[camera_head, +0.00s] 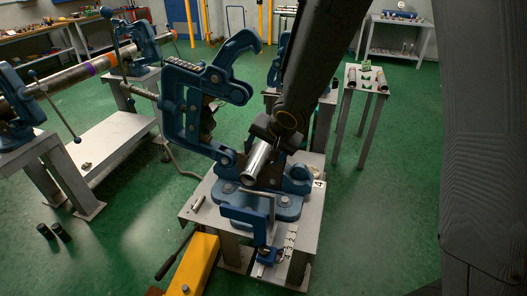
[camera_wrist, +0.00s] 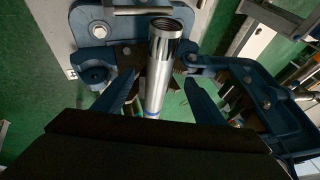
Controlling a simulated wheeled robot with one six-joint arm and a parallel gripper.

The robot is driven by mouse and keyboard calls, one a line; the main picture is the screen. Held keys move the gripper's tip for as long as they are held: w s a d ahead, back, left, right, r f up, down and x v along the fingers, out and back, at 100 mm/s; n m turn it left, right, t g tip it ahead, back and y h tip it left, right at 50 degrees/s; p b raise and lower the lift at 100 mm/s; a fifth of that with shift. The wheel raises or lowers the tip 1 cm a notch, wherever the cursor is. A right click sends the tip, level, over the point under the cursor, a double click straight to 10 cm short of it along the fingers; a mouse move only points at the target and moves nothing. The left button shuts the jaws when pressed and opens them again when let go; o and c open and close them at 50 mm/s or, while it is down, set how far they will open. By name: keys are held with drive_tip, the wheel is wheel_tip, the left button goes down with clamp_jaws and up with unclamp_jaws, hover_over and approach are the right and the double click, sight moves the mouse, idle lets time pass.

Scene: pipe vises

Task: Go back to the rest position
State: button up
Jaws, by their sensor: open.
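A blue pipe vise (camera_head: 205,90) stands on a small grey table (camera_head: 305,240), its hooked upper frame swung open to the left. A short silver pipe (camera_head: 257,160) with a threaded open end stands tilted over the vise base; it also shows in the wrist view (camera_wrist: 161,62). My gripper (camera_head: 268,135) is at the pipe, at the end of my dark arm. In the wrist view my gripper (camera_wrist: 162,82) is open, with one finger on each side of the pipe. Whether the pipe rests in the vise's lower jaw is hard to tell.
A second blue vise (camera_head: 18,105) at the left holds a long pipe (camera_head: 75,75). A small table (camera_head: 365,78) with short pipe pieces stands at the back right. A yellow bar (camera_head: 195,268) is at the front. Green floor is clear at the right.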

drive_tip(key=s+d+f+n+g+h+b, duration=0.1)
drive_tip(key=s+d+n+g+b, duration=0.3)
drive_tip(key=s+d, duration=1.2)
drive_tip(key=shift+s+n+g+h, duration=0.3)
drive_tip(key=shift+s+n+h, duration=0.2)
drive_tip(key=shift+s+h, duration=0.6)
drive_tip(key=shift+s, duration=0.1)
